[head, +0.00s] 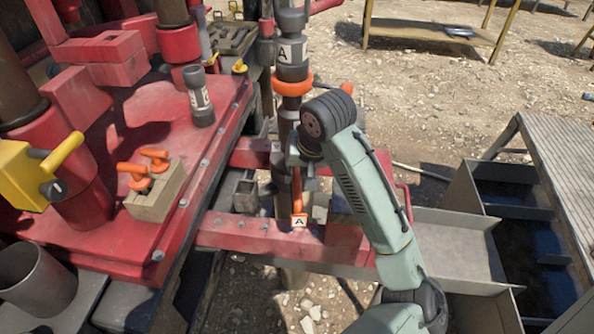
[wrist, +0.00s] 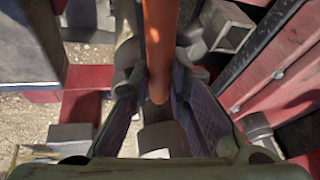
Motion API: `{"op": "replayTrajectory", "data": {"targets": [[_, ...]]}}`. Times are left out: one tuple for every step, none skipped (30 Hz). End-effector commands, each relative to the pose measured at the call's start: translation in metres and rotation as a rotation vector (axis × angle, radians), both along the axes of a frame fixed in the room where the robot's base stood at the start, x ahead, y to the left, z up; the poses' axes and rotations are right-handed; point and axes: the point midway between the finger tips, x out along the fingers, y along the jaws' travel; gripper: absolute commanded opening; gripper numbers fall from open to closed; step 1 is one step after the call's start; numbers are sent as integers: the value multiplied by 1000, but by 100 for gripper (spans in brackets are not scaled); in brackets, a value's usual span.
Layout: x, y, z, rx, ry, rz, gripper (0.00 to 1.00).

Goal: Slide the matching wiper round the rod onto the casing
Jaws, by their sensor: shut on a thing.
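The upright dark rod (head: 291,52) bears a white tag with the letter A and has an orange ring (head: 293,86) around it. My gripper (head: 306,150) is in front of the rod's lower stretch and hides part of it. It is shut on the orange wiper (head: 298,190), whose lower end carries a white A tag. In the wrist view the orange bar of the wiper (wrist: 159,40) runs down between my two fingers (wrist: 160,85). A dark grey part with a pale patch lies nearer the camera. I cannot tell which piece is the casing or whether the wiper touches it.
A wooden block (head: 152,198) with two orange-handled pieces stands on the red deck (head: 150,100). A dark tagged cylinder (head: 201,97) stands behind it. A red beam (head: 250,231) crosses just below my gripper. Metal troughs (head: 452,240) lie to the right; open gravel is behind.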

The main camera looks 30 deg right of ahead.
Motion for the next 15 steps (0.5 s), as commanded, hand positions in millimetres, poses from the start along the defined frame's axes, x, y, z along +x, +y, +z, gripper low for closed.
{"op": "replayTrajectory", "data": {"targets": [[0,0,1,-1,-2,0,0],[0,0,1,-1,-2,0,0],[0,0,1,-1,-2,0,0],[0,0,1,-1,-2,0,0],[0,0,1,-1,-2,0,0],[0,0,0,-1,-2,0,0],[0,0,0,-1,-2,0,0],[0,0,0,-1,-2,0,0],[0,0,-1,-1,-2,0,0],[0,0,-1,-1,-2,0,0],[0,0,-2,0,-2,0,0],[0,0,-2,0,-2,0,0],[0,0,-3,0,-2,1,0],[0,0,-4,0,-2,1,0],[0,0,-4,0,-2,1,0]]}}
